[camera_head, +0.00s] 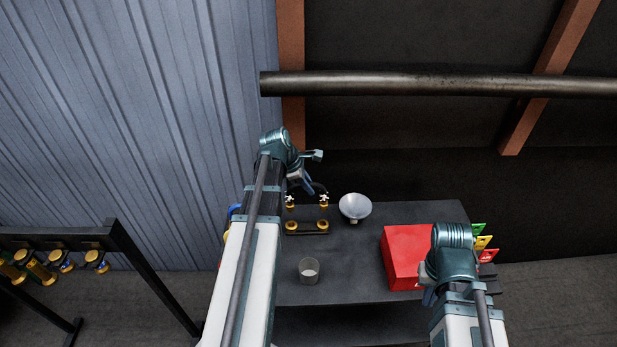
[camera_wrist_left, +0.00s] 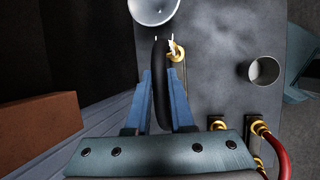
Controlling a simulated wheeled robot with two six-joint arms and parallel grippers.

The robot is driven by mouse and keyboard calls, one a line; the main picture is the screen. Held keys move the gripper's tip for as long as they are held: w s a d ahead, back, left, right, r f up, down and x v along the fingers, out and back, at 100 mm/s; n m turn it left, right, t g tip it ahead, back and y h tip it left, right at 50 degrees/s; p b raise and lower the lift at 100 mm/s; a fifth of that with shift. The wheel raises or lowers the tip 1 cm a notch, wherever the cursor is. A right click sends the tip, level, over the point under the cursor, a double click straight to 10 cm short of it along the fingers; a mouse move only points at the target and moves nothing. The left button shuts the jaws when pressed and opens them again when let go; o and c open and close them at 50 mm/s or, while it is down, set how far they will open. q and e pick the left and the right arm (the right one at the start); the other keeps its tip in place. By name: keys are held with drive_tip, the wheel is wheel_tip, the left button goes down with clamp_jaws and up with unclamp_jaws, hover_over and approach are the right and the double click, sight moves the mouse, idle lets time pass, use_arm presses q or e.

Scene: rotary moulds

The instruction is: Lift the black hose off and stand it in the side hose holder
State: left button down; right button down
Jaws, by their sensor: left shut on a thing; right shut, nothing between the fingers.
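My left gripper (camera_head: 303,182) is over the back left of the dark table. In the left wrist view its blue fingers are shut on the black hose (camera_wrist_left: 161,85), which runs away from between them toward a brass valve with white handles (camera_wrist_left: 176,50). In the head view a short dark piece of the hose (camera_head: 319,188) shows above the brass valves (camera_head: 322,204). I cannot tell whether the hose end touches a valve. My right gripper (camera_head: 430,294) is shut and empty at the front right, beside the red box. I cannot make out the side hose holder for certain.
The table (camera_head: 360,270) holds a pale funnel-like bowl (camera_head: 355,207), a grey cup (camera_head: 309,270) and a red box (camera_head: 404,256) with coloured cards. A red hose (camera_wrist_left: 278,148) joins brass fittings in the wrist view. A black rack (camera_head: 60,238) with brass fittings stands left.

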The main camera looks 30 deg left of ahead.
use_arm(q)
drive_tip(key=shift+f, duration=0.1)
drive_tip(key=shift+f+b, duration=2.45)
drive_tip(key=shift+b, duration=0.15)
drive_tip(key=shift+f+b, duration=0.3)
drive_tip(key=shift+f+b, duration=1.5)
drive_tip(key=c, duration=0.7)
unclamp_jaws()
